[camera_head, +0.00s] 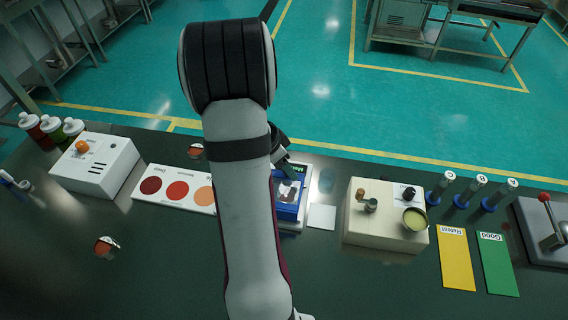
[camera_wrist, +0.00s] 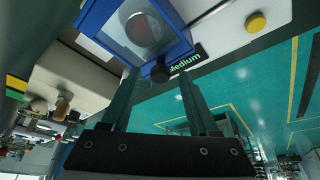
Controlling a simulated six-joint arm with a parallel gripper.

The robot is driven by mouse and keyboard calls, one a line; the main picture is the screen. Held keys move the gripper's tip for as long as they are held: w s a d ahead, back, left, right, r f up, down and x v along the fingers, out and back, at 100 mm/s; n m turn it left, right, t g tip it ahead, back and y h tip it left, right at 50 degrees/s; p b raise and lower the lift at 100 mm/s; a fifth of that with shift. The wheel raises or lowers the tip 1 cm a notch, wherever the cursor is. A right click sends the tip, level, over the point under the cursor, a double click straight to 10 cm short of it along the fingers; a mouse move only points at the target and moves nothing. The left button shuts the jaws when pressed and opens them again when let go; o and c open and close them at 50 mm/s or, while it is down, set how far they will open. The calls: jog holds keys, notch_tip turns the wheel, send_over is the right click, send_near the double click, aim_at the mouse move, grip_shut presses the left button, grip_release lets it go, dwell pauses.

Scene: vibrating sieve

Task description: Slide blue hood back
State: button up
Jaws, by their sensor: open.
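The blue hood (camera_head: 286,212) shows in the head view just right of my arm, which hides part of it. In the wrist view the blue hood (camera_wrist: 181,38) is at the top, a blue frame around a clear window with a round grey dish visible inside. A dark round knob (camera_wrist: 160,74) shows at the hood's near edge. My gripper (camera_wrist: 161,84) is open, with one finger on either side of the knob in the picture; I cannot tell whether either touches it. In the head view my gripper (camera_head: 281,160) is mostly hidden behind my arm.
A white panel with coloured discs (camera_head: 176,188) and a white box with an orange knob (camera_head: 95,165) stand left. A cream device (camera_head: 385,232), tubes in blue stands (camera_head: 470,190), and yellow (camera_head: 456,258) and green (camera_head: 497,263) cards are right. The front bench is mostly clear.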

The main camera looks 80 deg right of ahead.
grip_shut()
jog(key=shift+w, duration=0.1)
dwell(1.2)
